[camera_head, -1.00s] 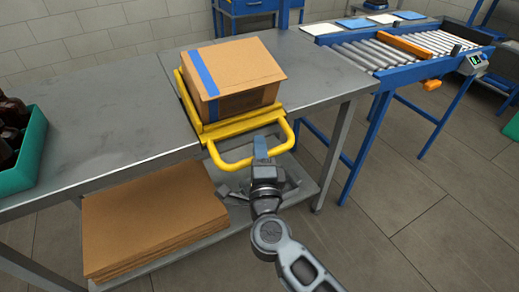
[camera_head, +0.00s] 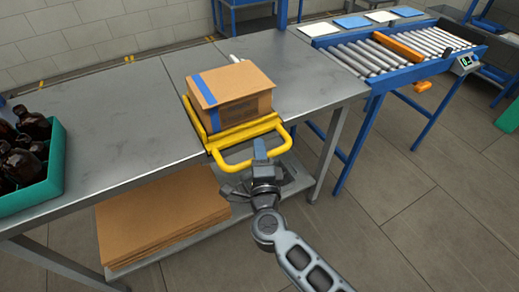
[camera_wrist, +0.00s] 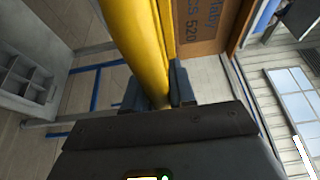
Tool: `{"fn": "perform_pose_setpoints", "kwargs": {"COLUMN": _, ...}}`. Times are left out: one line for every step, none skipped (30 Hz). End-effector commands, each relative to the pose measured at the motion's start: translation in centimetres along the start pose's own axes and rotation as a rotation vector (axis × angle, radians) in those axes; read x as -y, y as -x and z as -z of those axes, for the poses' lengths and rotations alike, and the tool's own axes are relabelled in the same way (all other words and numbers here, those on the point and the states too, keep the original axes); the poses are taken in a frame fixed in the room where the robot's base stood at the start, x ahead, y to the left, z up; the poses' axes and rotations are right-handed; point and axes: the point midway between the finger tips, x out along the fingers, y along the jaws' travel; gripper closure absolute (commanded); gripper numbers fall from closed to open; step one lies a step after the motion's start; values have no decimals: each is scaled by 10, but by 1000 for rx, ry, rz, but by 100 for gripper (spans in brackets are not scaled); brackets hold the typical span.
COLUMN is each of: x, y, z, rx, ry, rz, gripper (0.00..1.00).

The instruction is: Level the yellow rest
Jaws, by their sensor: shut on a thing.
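The yellow rest (camera_head: 247,132) is a frame with a looped handle at its near side, at the front edge of the grey table. A cardboard box (camera_head: 236,84) with blue tape stands on it, its top facing up. The rest looks close to flat, but its underside is hidden, so I cannot tell if it is exactly level. My gripper (camera_head: 260,150) is shut on the handle loop, in front of the table edge. In the wrist view the yellow bar (camera_wrist: 137,35) runs between my fingers, and the printed box side (camera_wrist: 203,22) shows beyond.
A teal crate (camera_head: 57,165) of amber bottles stands at the left of the table (camera_head: 130,130). Flat cardboard (camera_head: 160,215) lies on the lower shelf. A roller conveyor (camera_head: 365,60) is at the right. A small white thing (camera_head: 234,59) shows behind the box.

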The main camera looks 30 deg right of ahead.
Motion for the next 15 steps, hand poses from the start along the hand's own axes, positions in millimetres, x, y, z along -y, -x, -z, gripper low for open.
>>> {"fn": "perform_pose_setpoints", "kwargs": {"x": -3, "y": 1, "z": 0, "rx": 2, "ry": 1, "rz": -4, "gripper": 100}}
{"fn": "perform_pose_setpoints", "kwargs": {"x": -3, "y": 1, "z": 0, "rx": 2, "ry": 1, "rz": -4, "gripper": 100}}
{"fn": "perform_pose_setpoints", "kwargs": {"x": -3, "y": 1, "z": 0, "rx": 2, "ry": 1, "rz": -4, "gripper": 100}}
{"fn": "perform_pose_setpoints", "kwargs": {"x": -3, "y": 1, "z": 0, "rx": 2, "ry": 1, "rz": -4, "gripper": 100}}
{"fn": "perform_pose_setpoints", "kwargs": {"x": -4, "y": 1, "z": 0, "rx": 2, "ry": 1, "rz": -5, "gripper": 100}}
{"fn": "perform_pose_setpoints", "kwargs": {"x": -4, "y": 1, "z": 0, "rx": 2, "ry": 2, "rz": -5, "gripper": 73}}
{"fn": "perform_pose_setpoints", "kwargs": {"x": -4, "y": 1, "z": 0, "rx": 2, "ry": 2, "rz": -5, "gripper": 70}}
{"fn": "perform_pose_setpoints", "kwargs": {"x": -4, "y": 1, "z": 0, "rx": 2, "ry": 2, "rz": -5, "gripper": 68}}
{"fn": "perform_pose_setpoints", "kwargs": {"x": -4, "y": 1, "z": 0, "rx": 2, "ry": 2, "rz": -5, "gripper": 64}}
{"fn": "perform_pose_setpoints", "kwargs": {"x": -4, "y": 1, "z": 0, "rx": 1, "ry": 2, "rz": -5, "gripper": 61}}
{"fn": "perform_pose_setpoints", "kwargs": {"x": -4, "y": 1, "z": 0, "rx": 1, "ry": 2, "rz": -5, "gripper": 58}}
{"fn": "perform_pose_setpoints", "kwargs": {"x": -3, "y": 1, "z": 0, "rx": 1, "ry": 1, "rz": -5, "gripper": 55}}
{"fn": "perform_pose_setpoints", "kwargs": {"x": -3, "y": 1, "z": 0, "rx": 1, "ry": 1, "rz": -4, "gripper": 55}}
{"fn": "perform_pose_setpoints", "kwargs": {"x": -3, "y": 1, "z": 0, "rx": 1, "ry": 1, "rz": -4, "gripper": 55}}
{"fn": "perform_pose_setpoints", "kwargs": {"x": -3, "y": 1, "z": 0, "rx": 1, "ry": 1, "rz": -4, "gripper": 55}}
